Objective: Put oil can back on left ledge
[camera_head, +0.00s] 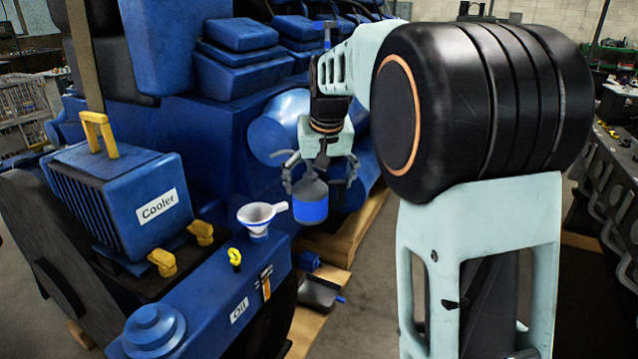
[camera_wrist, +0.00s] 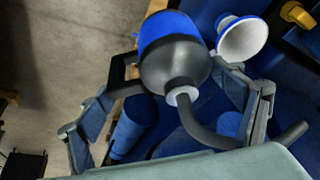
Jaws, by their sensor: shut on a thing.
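The oil can (camera_head: 311,209) has a grey domed top and a blue lower body. It hangs roughly upright in my gripper (camera_head: 316,186), in the air in front of the blue engine. In the wrist view the can (camera_wrist: 172,62) sits between the fingers of my gripper (camera_wrist: 180,75), which are shut on it. Its curved dark spout (camera_wrist: 205,130) passes toward the palm. The exact finger contact is partly hidden. The left ledge cannot be told for certain; a blue top surface labelled Oil (camera_head: 205,313) lies left of and nearer than the can.
A white funnel (camera_head: 262,215) stands on the Oil-labelled surface, close left of the can. A yellow ring handle (camera_head: 234,258) is nearby. The blue Cooler box (camera_head: 120,195) with yellow clamps is farther left. A dark pan (camera_head: 318,292) lies low on a wooden pallet (camera_head: 345,238).

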